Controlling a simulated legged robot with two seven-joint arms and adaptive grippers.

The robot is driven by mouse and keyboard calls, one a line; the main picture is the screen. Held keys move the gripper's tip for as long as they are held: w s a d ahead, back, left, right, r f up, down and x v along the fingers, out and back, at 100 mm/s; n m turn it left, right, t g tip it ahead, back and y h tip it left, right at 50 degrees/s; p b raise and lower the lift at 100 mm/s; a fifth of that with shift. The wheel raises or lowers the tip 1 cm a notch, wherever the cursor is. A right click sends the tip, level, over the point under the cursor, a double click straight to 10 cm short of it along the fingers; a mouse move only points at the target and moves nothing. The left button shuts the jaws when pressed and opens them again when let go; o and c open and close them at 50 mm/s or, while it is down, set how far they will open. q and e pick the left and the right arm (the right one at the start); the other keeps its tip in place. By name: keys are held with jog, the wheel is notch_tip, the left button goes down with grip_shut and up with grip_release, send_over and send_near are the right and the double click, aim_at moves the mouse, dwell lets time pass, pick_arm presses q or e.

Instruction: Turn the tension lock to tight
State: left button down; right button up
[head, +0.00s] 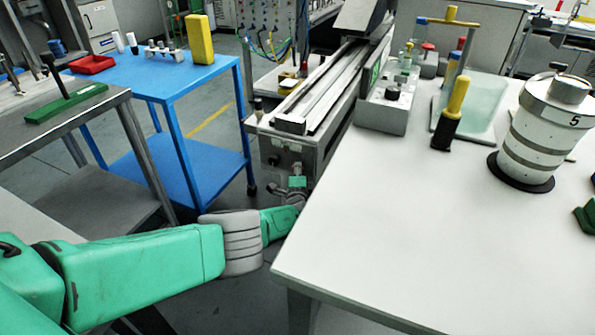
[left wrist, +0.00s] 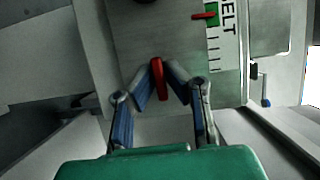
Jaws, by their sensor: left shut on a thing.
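A red lever (left wrist: 157,78), which I take to be the tension lock, stands out from the grey end face of the conveyor in the left wrist view. My left gripper (left wrist: 160,82) is shut on it, one fingertip on each side. In the head view my left gripper (head: 295,186) is at the lower front end of the conveyor (head: 288,150), and the lever is hidden there. My right gripper is not in view.
A scale marked "ELT" (left wrist: 227,25) with a green band and a red pointer (left wrist: 204,16) is beside the lever. The white table (head: 420,240) edge is close to the right of my left arm. A blue cart (head: 150,75) stands to the left.

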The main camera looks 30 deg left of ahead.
pick_arm(q)
jog(key=shift+s+d+f, duration=0.1)
jog(key=shift+d+f, duration=0.3)
jog(key=shift+d, duration=0.1)
jog(key=c, duration=1.7)
grip_release()
jog(key=shift+r, duration=0.1)
jog(key=shift+r, duration=0.1)
